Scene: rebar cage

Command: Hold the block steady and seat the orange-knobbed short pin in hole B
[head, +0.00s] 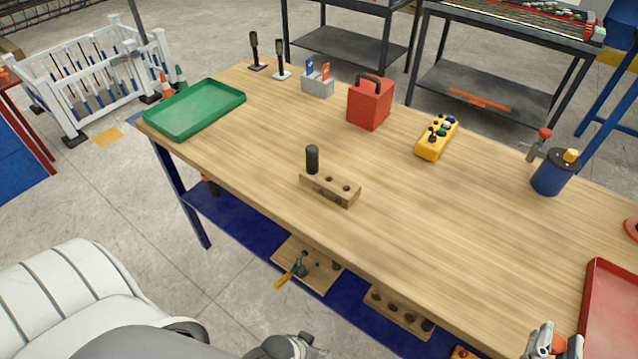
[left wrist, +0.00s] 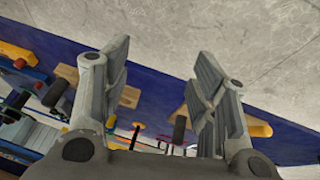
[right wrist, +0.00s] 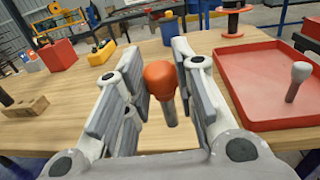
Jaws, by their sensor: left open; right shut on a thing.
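The wooden block (head: 330,189) lies on the table near its front edge in the head view. A black-knobbed pin (head: 312,158) stands upright at its left end; two open holes show to the right. No hole letters are readable. My right gripper (head: 553,345) is at the front right, well away from the block, shut on the orange-knobbed short pin (right wrist: 160,80). The knob is up and the shank points down between the fingers. My left gripper (left wrist: 160,55) is open and empty, in front of the table; below it are the lower shelf and floor.
A red tray (right wrist: 262,112) with a grey-knobbed pin (right wrist: 298,80) is right of my right gripper. A green tray (head: 195,108), red box (head: 370,105), yellow button box (head: 437,138) and blue cylinder (head: 551,178) stand farther back. The table right of the block is clear.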

